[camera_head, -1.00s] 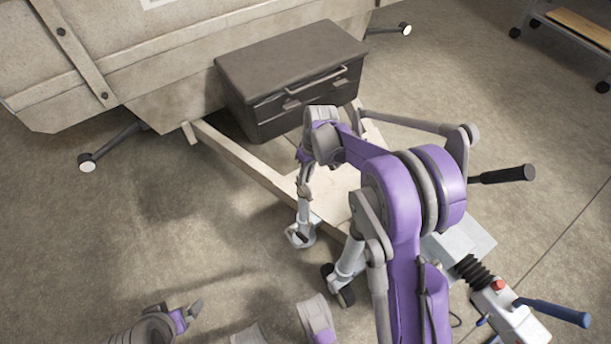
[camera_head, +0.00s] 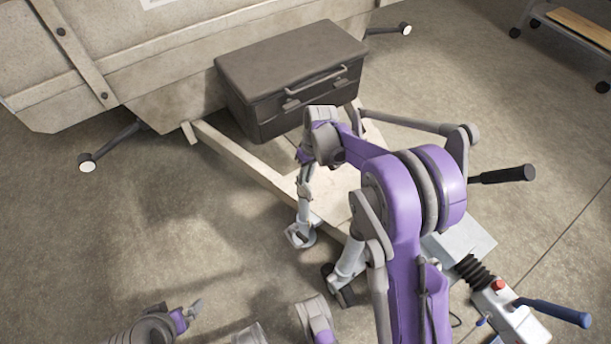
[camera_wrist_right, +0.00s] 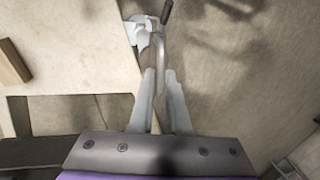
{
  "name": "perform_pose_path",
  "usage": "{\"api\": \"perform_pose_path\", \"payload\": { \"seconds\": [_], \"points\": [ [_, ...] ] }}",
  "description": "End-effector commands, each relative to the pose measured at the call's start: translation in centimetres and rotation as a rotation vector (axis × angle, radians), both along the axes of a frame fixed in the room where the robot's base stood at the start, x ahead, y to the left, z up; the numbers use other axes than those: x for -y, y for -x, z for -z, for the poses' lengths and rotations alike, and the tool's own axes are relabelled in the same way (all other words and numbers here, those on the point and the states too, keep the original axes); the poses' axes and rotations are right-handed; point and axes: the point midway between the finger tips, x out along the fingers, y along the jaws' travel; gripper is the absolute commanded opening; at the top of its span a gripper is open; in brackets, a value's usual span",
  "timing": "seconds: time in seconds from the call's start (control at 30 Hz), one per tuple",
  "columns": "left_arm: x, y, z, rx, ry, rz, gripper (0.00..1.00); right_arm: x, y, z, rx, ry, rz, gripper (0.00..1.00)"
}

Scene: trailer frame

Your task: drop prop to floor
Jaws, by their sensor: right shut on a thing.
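The prop (camera_head: 303,212) is a slim pale-grey leg with a flat foot (camera_head: 299,237), beside the trailer's drawbar frame (camera_head: 245,165). It stands roughly upright in the head view. Whether its foot touches the floor cannot be told. My right gripper (camera_head: 305,178) is at the prop's upper part. In the right wrist view, the two fingers of my right gripper (camera_wrist_right: 161,78) close on a grey lever-like part of the prop (camera_wrist_right: 160,52). My left gripper (camera_head: 192,310) is low at the bottom left, away from the prop; its finger gap is unclear.
A dark toolbox (camera_head: 290,75) sits on the frame in front of the trailer body (camera_head: 150,60). A jockey wheel (camera_head: 338,288) and a blue-handled coupling (camera_head: 500,305) are at the lower right. Concrete floor (camera_head: 150,210) is clear on the left.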

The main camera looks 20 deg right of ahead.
Motion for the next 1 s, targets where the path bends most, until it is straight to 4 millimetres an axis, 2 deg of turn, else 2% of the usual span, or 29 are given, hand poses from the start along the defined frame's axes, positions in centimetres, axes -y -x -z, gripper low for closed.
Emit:
{"api": "perform_pose_path", "payload": {
  "seconds": [0.37,0.47,0.7,1.0],
  "points": [
    [0.0,0.0,0.0,0.000,0.000,0.000,1.00,0.0,0.0,0.0,0.000,0.000,0.000,0.00],
    [0.0,-0.1,0.5,-0.002,0.000,0.000,1.00,0.0,0.0,0.8,-0.001,0.000,0.000,0.00],
    [0.0,-0.4,3.2,-0.010,0.000,0.000,1.00,0.0,0.0,4.9,-0.002,0.000,0.000,0.00],
    [0.0,-0.4,3.1,-0.010,0.000,0.000,1.00,0.0,0.0,4.9,0.000,0.000,0.000,0.00]
  ]
}}
